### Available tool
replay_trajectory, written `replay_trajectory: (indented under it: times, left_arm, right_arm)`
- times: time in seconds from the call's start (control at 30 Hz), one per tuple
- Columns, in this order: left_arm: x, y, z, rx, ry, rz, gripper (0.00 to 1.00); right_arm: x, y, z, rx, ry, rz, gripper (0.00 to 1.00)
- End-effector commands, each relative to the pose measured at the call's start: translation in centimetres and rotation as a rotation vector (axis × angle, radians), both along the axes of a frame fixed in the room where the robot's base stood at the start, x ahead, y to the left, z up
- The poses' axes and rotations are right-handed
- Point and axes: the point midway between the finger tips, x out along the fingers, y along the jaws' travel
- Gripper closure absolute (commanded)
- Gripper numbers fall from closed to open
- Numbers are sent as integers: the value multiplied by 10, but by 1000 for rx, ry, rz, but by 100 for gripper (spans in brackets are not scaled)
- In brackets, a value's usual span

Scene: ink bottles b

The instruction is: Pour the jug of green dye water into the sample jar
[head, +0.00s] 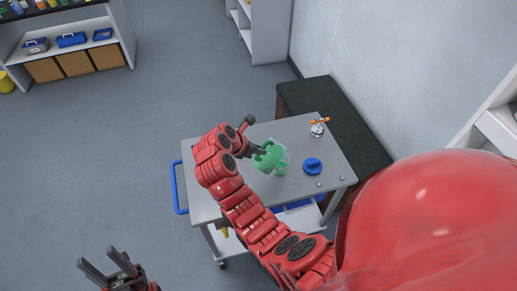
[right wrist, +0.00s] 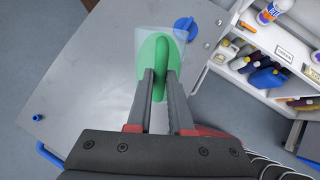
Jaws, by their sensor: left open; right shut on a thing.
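A jug (head: 267,156) with a green handle is over the middle of the grey cart top. My right gripper (head: 258,151) is shut on its handle. In the right wrist view the green handle (right wrist: 160,50) sits between the two fingers, in front of a clear, see-through body. A clear shape with some green (head: 282,167) shows right beside the jug in the head view; I cannot tell whether it is the sample jar or part of the jug. I cannot tell how far the jug is tilted. My left gripper (head: 99,260) is open and empty at the lower left, away from the cart.
A blue round object (head: 312,166) lies on the cart top (head: 215,208), right of the jug. A metal item with an orange top (head: 318,127) stands at its far right. A dark bench (head: 335,115) is behind. Shelves with bottles (right wrist: 275,75) show in the right wrist view.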

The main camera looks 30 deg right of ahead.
Motion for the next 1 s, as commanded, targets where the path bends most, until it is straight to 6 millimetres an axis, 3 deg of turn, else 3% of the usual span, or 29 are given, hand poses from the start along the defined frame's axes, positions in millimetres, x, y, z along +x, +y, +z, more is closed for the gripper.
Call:
replay_trajectory:
  times: [1.0]
  left_arm:
    - [0, 0, 0, 0, 0, 0, 50]
  right_arm:
    - [1, -3, 2, 27, 4, -1, 100]
